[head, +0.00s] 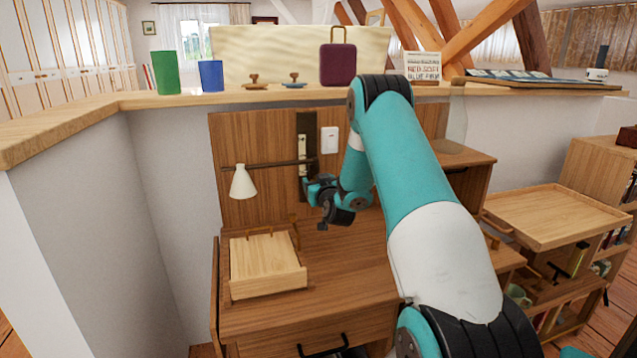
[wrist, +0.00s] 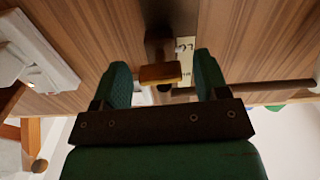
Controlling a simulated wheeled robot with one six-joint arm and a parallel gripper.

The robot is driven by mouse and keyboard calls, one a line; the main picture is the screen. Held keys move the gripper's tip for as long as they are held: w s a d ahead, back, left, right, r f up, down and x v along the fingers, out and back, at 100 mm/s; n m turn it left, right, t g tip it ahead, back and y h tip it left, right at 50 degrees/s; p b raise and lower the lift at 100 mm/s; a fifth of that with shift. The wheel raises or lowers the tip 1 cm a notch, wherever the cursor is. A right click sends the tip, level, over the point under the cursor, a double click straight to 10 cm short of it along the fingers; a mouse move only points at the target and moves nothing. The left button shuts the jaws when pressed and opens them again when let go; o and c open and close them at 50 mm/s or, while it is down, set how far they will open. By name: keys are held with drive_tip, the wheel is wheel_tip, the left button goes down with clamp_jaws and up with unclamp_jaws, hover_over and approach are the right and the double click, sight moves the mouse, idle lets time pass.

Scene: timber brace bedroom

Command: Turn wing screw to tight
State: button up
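The wing screw (wrist: 160,74) shows in the wrist view as a flat brown-gold wing on a dark stem, in front of a dark wall bracket. In the head view the dark bracket plate (head: 306,125) stands on the wooden wall panel, and the screw itself is hidden or too small to tell. My gripper (wrist: 162,66) is open, with the wing between its two green fingers and a gap on both sides. In the head view my gripper (head: 309,188) is at the lower end of the bracket. A pale marked label (wrist: 185,47) is beside the screw.
A lamp with a cream shade (head: 243,182) hangs from a dark rod (head: 270,163) left of the bracket. A white switch (head: 329,140) is close on the right. A wooden box (head: 266,262) sits on the desk below. A ledge (head: 230,98) with several objects runs above.

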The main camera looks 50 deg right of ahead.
drive_tip(key=c, duration=0.8)
drive_tip(key=shift+m, duration=0.3)
drive_tip(key=m+p, duration=0.1)
drive_tip(key=m, duration=0.3)
drive_tip(key=shift+r, duration=0.15)
drive_tip(key=m+p, duration=0.1)
drive_tip(key=m, duration=0.4)
drive_tip(key=shift+p, duration=0.4)
drive_tip(key=m+p, duration=0.3)
drive_tip(key=m, duration=0.2)
drive_tip(key=shift+m+p, duration=0.9)
drive_tip(key=shift+m, duration=1)
drive_tip(key=shift+s+d+m, duration=0.1)
drive_tip(key=shift+m, duration=0.2)
